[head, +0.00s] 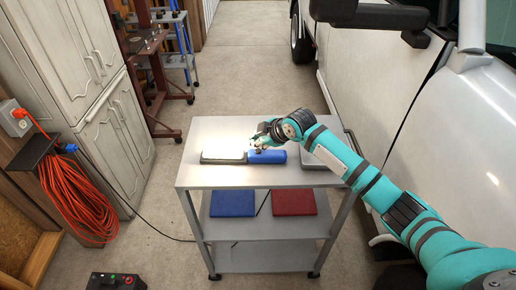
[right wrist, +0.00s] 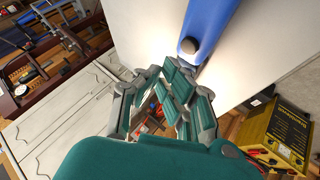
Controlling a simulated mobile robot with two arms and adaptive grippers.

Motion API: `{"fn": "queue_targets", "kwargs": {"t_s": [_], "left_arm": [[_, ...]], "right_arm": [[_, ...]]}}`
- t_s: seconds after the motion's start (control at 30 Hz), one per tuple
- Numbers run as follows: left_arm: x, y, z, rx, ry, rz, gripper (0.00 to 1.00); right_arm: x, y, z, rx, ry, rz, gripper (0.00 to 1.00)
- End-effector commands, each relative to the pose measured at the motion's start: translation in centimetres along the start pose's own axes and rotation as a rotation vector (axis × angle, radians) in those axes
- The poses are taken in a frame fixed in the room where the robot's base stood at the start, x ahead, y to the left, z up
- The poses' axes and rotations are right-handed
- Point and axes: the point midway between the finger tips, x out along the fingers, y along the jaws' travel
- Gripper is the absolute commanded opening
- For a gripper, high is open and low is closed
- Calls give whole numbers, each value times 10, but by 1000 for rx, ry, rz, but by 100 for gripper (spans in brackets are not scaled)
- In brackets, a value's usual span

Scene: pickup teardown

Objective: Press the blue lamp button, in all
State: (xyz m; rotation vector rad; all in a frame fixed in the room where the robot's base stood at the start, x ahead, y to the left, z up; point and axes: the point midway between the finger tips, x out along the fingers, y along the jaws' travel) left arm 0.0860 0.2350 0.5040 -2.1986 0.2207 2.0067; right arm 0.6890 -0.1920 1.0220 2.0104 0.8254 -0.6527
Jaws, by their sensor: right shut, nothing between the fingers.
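A lamp with a blue body (head: 268,157) and a dark-framed, pale panel (head: 224,157) lies on top of the grey metal cart. A bright glow shows on the cart top beside it. In the right wrist view the blue body (right wrist: 212,20) enters from the top, with a dark round knob (right wrist: 189,45) at its near end; I cannot tell if this is the button. My right gripper (head: 258,143) is at the lamp, just above the blue part, shut and empty. In the right wrist view its fingers (right wrist: 172,72) are together just below the knob; contact cannot be told.
The cart (head: 205,132) has a grey tray (head: 315,158) at its right, partly behind my arm. A blue pad (head: 232,203) and a red pad (head: 293,202) lie on its middle shelf. A white vehicle (head: 460,160) stands close on the right, cabinets (head: 100,100) on the left.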

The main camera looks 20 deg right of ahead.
Motion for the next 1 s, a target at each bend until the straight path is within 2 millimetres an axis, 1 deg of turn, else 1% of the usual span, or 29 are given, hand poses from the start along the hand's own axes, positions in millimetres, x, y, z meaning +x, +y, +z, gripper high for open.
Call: {"fn": "queue_targets", "kwargs": {"t_s": [0.03,0.33,1.0], "left_arm": [[-10,0,-1,0,0,0,40],[-36,-1,-4,0,0,0,40],[-36,0,-4,0,0,0,40]], "right_arm": [[-8,6,-6,0,0,1,0],[-27,20,-20,-1,0,0,0],[-27,20,-20,0,0,0,0]]}}
